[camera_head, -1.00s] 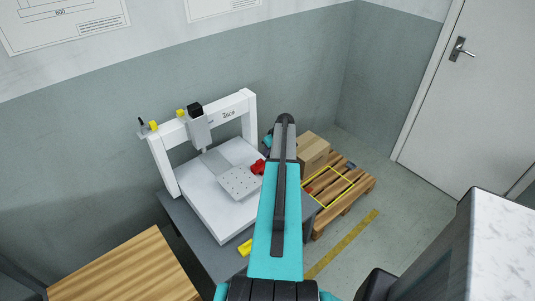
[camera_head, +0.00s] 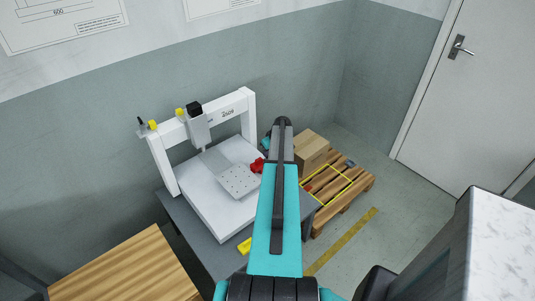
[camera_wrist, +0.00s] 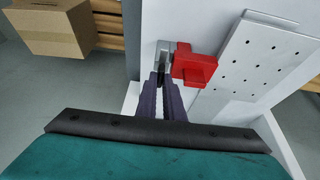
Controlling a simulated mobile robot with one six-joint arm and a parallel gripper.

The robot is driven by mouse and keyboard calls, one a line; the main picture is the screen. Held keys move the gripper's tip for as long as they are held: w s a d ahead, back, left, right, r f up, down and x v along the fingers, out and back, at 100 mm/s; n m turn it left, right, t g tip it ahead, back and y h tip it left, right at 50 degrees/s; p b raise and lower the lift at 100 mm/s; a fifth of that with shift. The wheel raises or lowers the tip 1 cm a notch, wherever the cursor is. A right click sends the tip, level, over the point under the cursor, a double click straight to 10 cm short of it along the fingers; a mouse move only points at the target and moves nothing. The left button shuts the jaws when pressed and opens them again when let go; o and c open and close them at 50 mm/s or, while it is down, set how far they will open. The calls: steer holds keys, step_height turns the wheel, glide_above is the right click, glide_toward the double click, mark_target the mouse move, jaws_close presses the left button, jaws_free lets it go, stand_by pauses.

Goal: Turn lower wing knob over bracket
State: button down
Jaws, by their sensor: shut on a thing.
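In the wrist view my gripper (camera_wrist: 161,84) is shut on a small dark piece (camera_wrist: 162,70), which I take for the lower wing knob. The fingers hide most of it. A light grey bracket (camera_wrist: 163,47) is just beyond the fingertips. A red block with a stub (camera_wrist: 195,66) is close on the right, beside the right finger. In the head view this red part (camera_head: 257,165) shows at the edge of the perforated plate, left of my arm; my gripper is hidden there.
The perforated plate (camera_wrist: 262,58) is right of the red part. The white gantry (camera_head: 250,122) stands over the machine bed. A cardboard box (camera_head: 311,150) and pallet (camera_head: 362,188) are to the right of my arm. A wooden top (camera_head: 125,270) is at lower left.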

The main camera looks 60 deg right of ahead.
steer(key=shift+a+f, duration=0.1)
steer(key=shift+a, duration=0.05)
steer(key=shift+w+m+b, duration=0.15)
steer(key=shift+m+b, duration=0.25)
steer(key=shift+b, duration=0.1)
steer(key=shift+a+f+m+g+h+b, duration=0.1)
steer(key=shift+m+g+h+b, duration=0.2)
steer(key=shift+m+b, duration=0.45)
steer(key=m+h+b, duration=0.1)
steer(key=m+b, duration=0.1)
steer(key=m, duration=0.1)
steer(key=shift+w+a+g, duration=0.1)
steer(key=shift+w+g, duration=0.05)
steer(key=shift+g, duration=0.15)
steer(key=m+b, duration=0.1)
steer(key=m, duration=0.1)
steer(key=m+g+b, duration=0.1)
steer(key=m, duration=0.1)
steer(key=m+g+h+b, duration=0.1)
steer(key=m, duration=0.1)
steer(key=shift+w+a, duration=0.1)
steer(key=shift+w, duration=0.15)
steer(key=m+b, duration=0.1)
steer(key=m+g+b, duration=0.1)
steer(key=m, duration=0.1)
steer(key=shift+w+m, duration=0.2)
steer(key=shift+m, duration=0.05)
steer(key=shift+m+g+b, duration=0.7)
steer(key=shift+m+b, duration=0.05)
steer(key=shift+m, duration=0.75)
